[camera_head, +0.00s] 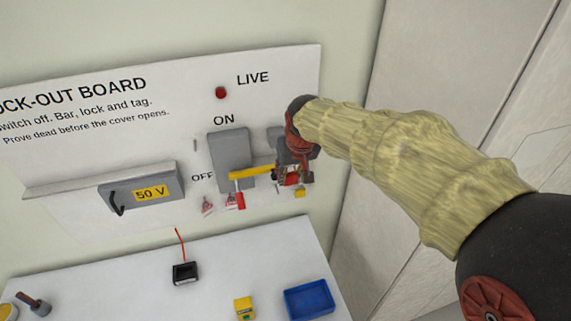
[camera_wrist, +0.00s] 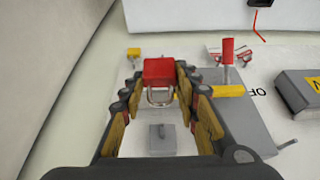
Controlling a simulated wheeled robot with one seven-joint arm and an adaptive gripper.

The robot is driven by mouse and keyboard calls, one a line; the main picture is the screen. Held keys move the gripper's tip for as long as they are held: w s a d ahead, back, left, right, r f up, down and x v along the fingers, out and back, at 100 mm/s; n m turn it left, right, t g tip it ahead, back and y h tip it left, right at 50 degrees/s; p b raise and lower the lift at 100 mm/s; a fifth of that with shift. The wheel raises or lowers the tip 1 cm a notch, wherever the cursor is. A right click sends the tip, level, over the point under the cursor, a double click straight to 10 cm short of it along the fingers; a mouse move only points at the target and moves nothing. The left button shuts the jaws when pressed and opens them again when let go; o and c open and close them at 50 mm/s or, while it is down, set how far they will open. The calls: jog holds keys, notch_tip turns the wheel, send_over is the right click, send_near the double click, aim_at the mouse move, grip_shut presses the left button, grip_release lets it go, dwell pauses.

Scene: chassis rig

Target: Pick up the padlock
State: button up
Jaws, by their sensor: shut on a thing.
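The padlock (camera_wrist: 159,71) has a red body and a silver shackle. In the wrist view it sits between the fingertips of my gripper (camera_wrist: 158,80), which is shut on its body. Its shackle points down in that view, over a grey switch box. In the head view my gripper (camera_head: 292,165) is at the right part of the lock-out board, and its fingers and arm hide most of the padlock. I cannot tell whether the shackle touches the board's hardware.
The lock-out board (camera_head: 90,125) carries a grey ON/OFF switch (camera_head: 229,152), a yellow bar (camera_head: 252,171), a red lamp (camera_head: 221,92) and a 50 V box (camera_head: 140,190). Below, a white bench (camera_head: 215,265) holds a blue tray (camera_head: 309,300), a yellow device (camera_head: 244,308) and a black box (camera_head: 185,273).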

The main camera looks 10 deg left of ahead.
jog(key=s+d+b, duration=0.1)
jog(key=s+d, duration=0.3)
jog(key=s, duration=0.3)
jog(key=shift+w+a+r+p, duration=0.1)
jog(key=shift+w+a+p, duration=1.2)
jog(key=shift+w, duration=1.35)
jog(key=shift+w+a+r+p, duration=0.1)
jog(key=shift+w+a+p, duration=1.25)
jog(key=shift+w, duration=1.25)
jog(key=shift+w+a+p, duration=1.1)
jog(key=shift+w+a, duration=0.35)
jog(key=shift+w, duration=1.2)
jog(key=shift+s+d+r+b, duration=0.1)
jog(key=shift+s+d+b, duration=0.5)
jog(key=shift+s, duration=0.75)
jog(key=shift+s+d+r+b, duration=0.1)
jog(key=shift+s+d+b, duration=0.5)
jog(key=shift+s, duration=0.75)
jog(key=shift+s+d+b, duration=0.35)
jog(key=shift+s+d, duration=0.4)
jog(key=shift+s, duration=0.6)
